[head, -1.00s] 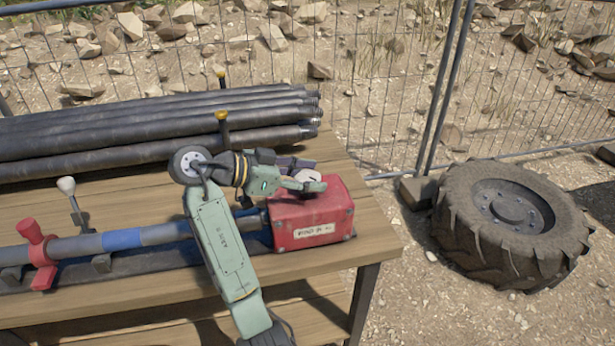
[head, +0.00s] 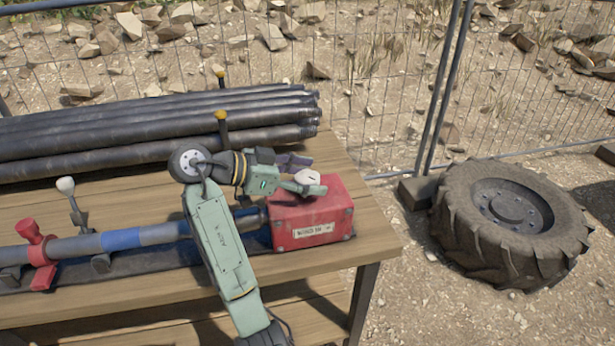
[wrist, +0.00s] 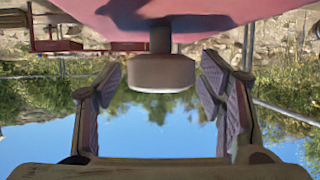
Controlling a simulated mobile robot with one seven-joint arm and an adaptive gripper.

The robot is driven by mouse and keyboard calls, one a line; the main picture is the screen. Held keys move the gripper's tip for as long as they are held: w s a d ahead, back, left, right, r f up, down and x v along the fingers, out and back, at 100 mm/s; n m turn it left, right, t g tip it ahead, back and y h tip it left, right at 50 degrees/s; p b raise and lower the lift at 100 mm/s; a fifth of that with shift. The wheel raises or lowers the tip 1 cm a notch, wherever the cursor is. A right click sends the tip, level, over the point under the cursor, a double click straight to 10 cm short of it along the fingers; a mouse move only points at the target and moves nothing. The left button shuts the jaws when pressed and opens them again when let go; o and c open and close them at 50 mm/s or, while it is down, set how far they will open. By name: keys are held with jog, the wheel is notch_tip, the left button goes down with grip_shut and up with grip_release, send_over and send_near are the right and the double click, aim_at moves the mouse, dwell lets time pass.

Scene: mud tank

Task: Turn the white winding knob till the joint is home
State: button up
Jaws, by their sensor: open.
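The white winding knob (head: 307,177) stands on a short stem on top of the red box (head: 312,207). In the wrist view the knob (wrist: 161,73) shows large below its dark stem, with the red box across the top. My gripper (head: 296,172) is open at the knob, one finger on each side. The wrist view shows my gripper (wrist: 162,85) with a visible gap between each finger and the knob. A grey pipe (head: 165,233) with a blue band (head: 120,239) runs along the bench toward the box. My arm hides part of it, so I cannot judge the joint.
A red clamp screw (head: 35,240) and a white-knobbed lever (head: 70,195) stand at the left. Dark pipes (head: 150,130) lie along the wooden bench's back, with yellow-topped posts (head: 221,117) beside them. A fence and a large tyre (head: 510,220) are beyond.

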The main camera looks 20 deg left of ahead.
jog(key=shift+s+a+r, duration=0.1)
jog(key=v, duration=1.1)
jog(key=shift+s+a, duration=0.2)
jog(key=shift+a, duration=0.05)
